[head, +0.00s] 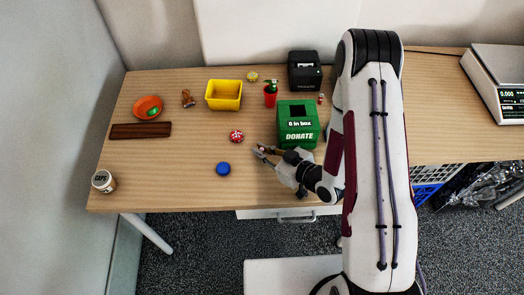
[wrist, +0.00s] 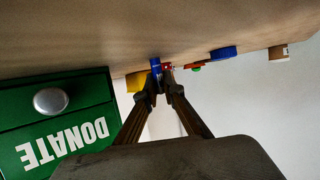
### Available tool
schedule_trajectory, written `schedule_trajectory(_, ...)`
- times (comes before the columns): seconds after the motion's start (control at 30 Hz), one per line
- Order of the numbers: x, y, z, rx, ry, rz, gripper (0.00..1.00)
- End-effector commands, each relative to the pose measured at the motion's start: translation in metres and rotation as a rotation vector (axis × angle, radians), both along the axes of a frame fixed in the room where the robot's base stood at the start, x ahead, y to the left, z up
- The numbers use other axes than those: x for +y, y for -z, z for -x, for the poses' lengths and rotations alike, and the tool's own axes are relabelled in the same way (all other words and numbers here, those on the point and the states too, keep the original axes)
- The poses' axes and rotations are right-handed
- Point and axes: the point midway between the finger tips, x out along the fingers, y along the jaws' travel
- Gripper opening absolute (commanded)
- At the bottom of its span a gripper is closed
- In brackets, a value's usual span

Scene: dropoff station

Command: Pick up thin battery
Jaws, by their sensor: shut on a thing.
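My gripper (head: 264,152) is over the table in the head view, left of the green donate box. In the wrist view my gripper (wrist: 160,78) has its fingertips drawn close together on a small thin blue piece (wrist: 155,65), which I take to be the thin battery. It sticks out just beyond the tips. The fingers hide its lower part. In the head view the battery is too small to make out clearly at the fingertips.
The green donate box (head: 298,113) stands close beside my gripper. A blue lid (head: 223,169) and a red-and-white round thing (head: 236,136) lie nearby to the left. A yellow bin (head: 224,105) and a red pot (head: 270,98) stand farther back. The table's left front is mostly clear.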

Motion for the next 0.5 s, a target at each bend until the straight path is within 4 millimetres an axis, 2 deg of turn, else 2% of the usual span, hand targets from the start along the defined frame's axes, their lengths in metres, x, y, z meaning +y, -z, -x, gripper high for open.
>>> schedule_trajectory(0.27,0.000,-0.006,0.000,0.000,0.000,0.000,0.00)
schedule_trajectory(0.5,0.000,-0.022,0.000,-0.003,0.000,0.000,0.00)
